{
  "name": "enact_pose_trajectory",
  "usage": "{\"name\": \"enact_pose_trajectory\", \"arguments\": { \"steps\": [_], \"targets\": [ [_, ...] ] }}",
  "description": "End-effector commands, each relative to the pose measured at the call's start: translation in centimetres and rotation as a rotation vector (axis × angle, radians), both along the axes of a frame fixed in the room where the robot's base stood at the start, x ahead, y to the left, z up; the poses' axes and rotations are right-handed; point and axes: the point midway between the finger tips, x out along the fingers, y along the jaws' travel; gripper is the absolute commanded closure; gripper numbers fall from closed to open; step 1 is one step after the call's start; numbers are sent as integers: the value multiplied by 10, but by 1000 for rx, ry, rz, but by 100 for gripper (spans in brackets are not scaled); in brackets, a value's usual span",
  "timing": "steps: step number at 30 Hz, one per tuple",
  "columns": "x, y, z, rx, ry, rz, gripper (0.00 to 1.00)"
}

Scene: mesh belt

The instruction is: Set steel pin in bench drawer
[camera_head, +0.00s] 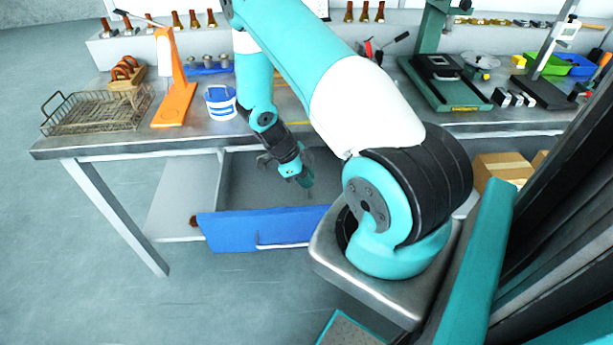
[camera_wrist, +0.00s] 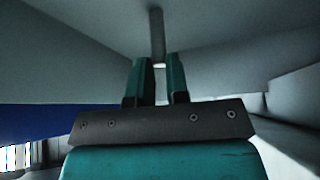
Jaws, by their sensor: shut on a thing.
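The bench drawer (camera_head: 228,230) with its blue front is pulled open under the workbench. My gripper (camera_head: 305,182) reaches down below the bench top, in or just over the open drawer. In the wrist view my gripper (camera_wrist: 160,66) is shut on the steel pin (camera_wrist: 157,32), a thin grey rod that sticks out beyond the fingertips. The drawer's pale inner walls and blue front fill much of the wrist view. I cannot tell whether the pin touches the drawer floor. In the head view the pin is too small to make out clearly.
The workbench (camera_head: 110,147) edge runs close above my gripper. On it stand a wire basket (camera_head: 95,112), an orange stand (camera_head: 173,85), a blue-white bucket (camera_head: 220,102) and a green press (camera_head: 440,80). A cardboard box (camera_head: 502,170) is to the right below.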

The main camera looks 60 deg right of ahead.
Motion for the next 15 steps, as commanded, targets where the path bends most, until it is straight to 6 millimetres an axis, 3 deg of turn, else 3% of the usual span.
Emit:
{"name": "enact_pose_trajectory", "arguments": {
  "steps": [8,9,12,15],
  "targets": [
    [0,0,-3,0,0,0,100],
    [0,0,-2,-1,0,0,80],
    [0,0,-2,0,0,0,59],
    [0,0,-2,0,0,0,59]
  ]
}}
